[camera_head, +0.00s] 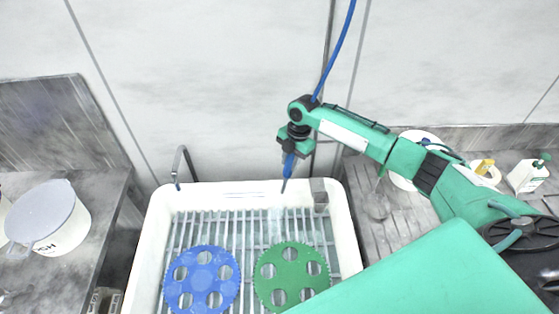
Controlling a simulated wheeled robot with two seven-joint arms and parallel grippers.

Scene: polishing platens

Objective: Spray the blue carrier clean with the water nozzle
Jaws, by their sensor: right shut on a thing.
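The blue carrier (202,256), a toothed disc with several round holes, lies on the slatted rack in the white sink (150,240). A similar green carrier (291,254) lies to its right, partly cut off by my arm and the lower edge. My right gripper (291,150) is shut on the blue water nozzle (288,168), above the back right of the sink. The nozzle points down, and a faint pale spray shows below its tip, behind the green carrier rather than over the blue one. My left gripper is not in view.
A blue hose (338,50) runs up from the nozzle. A grey tap (181,165) stands at the sink's back left. A lidded white bucket (50,217) is on the left counter. A white bottle (527,175) stands on the right counter.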

